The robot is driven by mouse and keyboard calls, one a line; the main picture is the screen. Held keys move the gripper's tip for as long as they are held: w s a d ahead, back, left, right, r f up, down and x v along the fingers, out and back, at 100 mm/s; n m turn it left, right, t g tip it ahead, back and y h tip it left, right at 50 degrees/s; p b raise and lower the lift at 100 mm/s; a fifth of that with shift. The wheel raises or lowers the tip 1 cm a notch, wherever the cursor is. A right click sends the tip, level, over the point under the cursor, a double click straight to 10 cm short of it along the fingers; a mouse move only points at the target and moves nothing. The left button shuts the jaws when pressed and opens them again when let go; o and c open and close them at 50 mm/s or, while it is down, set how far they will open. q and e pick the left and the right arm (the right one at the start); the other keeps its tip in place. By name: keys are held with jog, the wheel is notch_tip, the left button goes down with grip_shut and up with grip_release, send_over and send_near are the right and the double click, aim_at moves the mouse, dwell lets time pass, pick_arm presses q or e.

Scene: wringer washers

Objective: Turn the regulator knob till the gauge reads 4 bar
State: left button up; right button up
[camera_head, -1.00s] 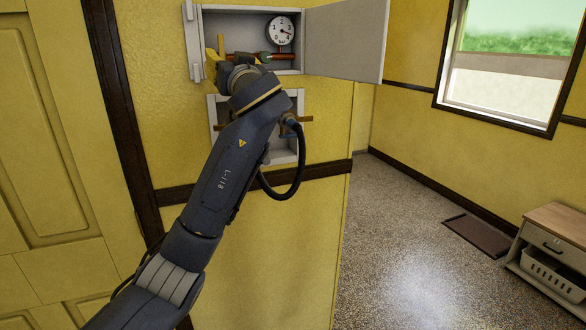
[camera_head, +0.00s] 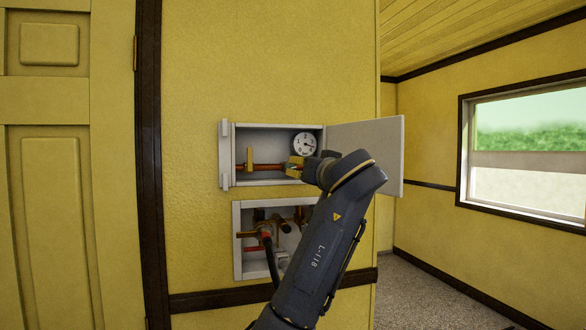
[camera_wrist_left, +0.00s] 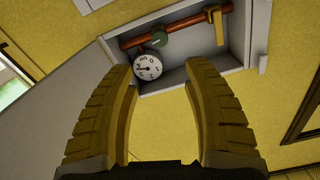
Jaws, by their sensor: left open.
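The regulator knob (camera_wrist_left: 160,38) is green and sits on a copper-red pipe in an open wall cabinet (camera_head: 229,185). The round white gauge (camera_head: 305,144) is in the cabinet's upper right; it shows upside down in the left wrist view (camera_wrist_left: 148,67). Its dark needle is too small to read surely. My left gripper (camera_head: 296,167) is at the cabinet's right front, its yellow fingers partly covering the knob. In the left wrist view the gripper (camera_wrist_left: 160,68) is open and empty, with the knob beyond the fingertips. My right gripper is not in view.
A yellow lever (camera_head: 249,159) stands on the pipe at the left. The cabinet door (camera_head: 372,145) hangs open to the right, close beside my left arm. A lower box (camera_head: 237,262) holds pipes and valves, with a black hose (camera_head: 272,262) hanging from it.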

aim_at(291, 165)
pick_arm(q)
jog(key=x, duration=1.3)
jog(key=shift+w+a, duration=0.15)
jog(key=shift+w, duration=0.2)
jog(key=shift+c, duration=0.4)
grip_shut()
jog(key=shift+r, duration=0.1)
